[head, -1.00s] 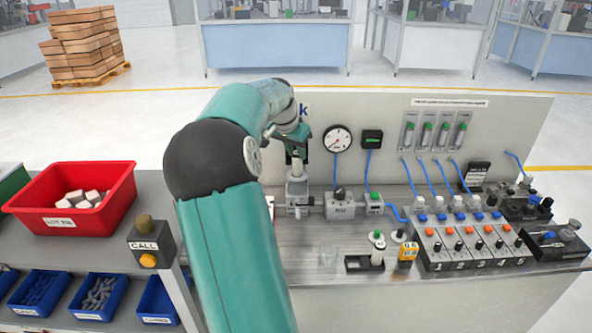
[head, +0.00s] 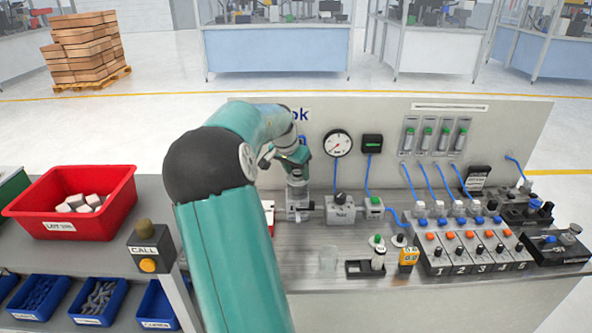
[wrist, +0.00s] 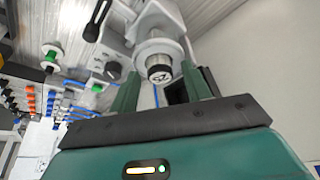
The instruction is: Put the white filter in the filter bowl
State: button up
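In the head view my gripper (head: 284,158) is just above a grey metal housing with a round upright top (head: 297,183), at the left of the bench panel. In the wrist view my gripper (wrist: 163,88) has its two green fingers apart, with space around the round metal cylinder (wrist: 157,50) seen beyond and between them. That cylinder ends in a dark ring around a pale, marked face; I cannot tell whether this is the white filter inside the bowl. A white cylinder with a green top (head: 378,256) stands in a holder at the bench front.
A gauge (head: 338,143) and blue tubes are on the upright panel behind. A valve block (head: 341,209) stands right of the housing. A yellow-labelled part (head: 408,256) and several numbered modules are farther right. A red bin (head: 70,225) and call box (head: 147,250) are at left.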

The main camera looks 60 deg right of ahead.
jog(key=v, duration=1.2)
jog(key=shift+r, duration=0.25)
jog(key=w+a+n+t+y, duration=0.1)
jog(key=w+a+n+t, duration=0.15)
jog(key=a, duration=0.65)
jog(key=w+a+n+t+y, duration=0.1)
jog(key=w+a+n, duration=0.25)
jog(key=a, duration=0.65)
jog(key=w+a+n+t+y, duration=0.1)
jog(key=w+a+n, duration=0.15)
jog(key=a, duration=0.65)
jog(key=s+a+f+n, duration=0.1)
jog(key=s+a+n, duration=0.2)
jog(key=a, duration=0.5)
jog(key=s+a+f+n+t+y, duration=0.1)
jog(key=s+a+f+n, duration=0.1)
jog(key=a, duration=0.6)
jog(key=s+a+f+n, duration=0.1)
jog(key=s+a+n, duration=0.4)
jog(key=a, duration=0.3)
jog(key=shift+a+f+n+t+y, duration=0.3)
jog(key=shift+a+f+n+t, duration=0.05)
jog(key=shift+n, duration=0.2)
